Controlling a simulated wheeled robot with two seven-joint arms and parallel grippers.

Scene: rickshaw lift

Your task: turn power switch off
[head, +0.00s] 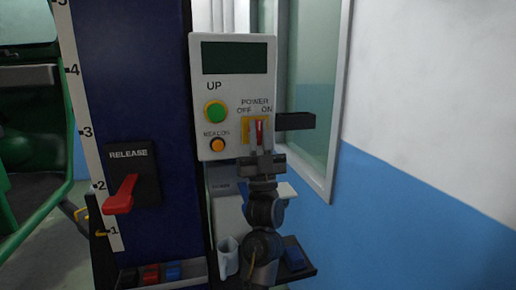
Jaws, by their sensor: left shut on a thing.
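The white control box (234,85) has a dark screen at its top and POWER OFF and ON labels at its lower right. The red power switch (259,131) stands on a yellow plate (247,130). Its lever points up, closer to the ON label than to OFF. My left gripper (259,148) comes up from below and is shut on the red switch. The fingers hide the lower part of the lever. My right gripper is not in view.
A green UP button (215,112) and an orange beacon button (218,145) sit left of the switch. A red release lever (121,195) is on the blue column (130,80). A dark bar (296,121) juts out right of the box. A white mug (228,257) stands below.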

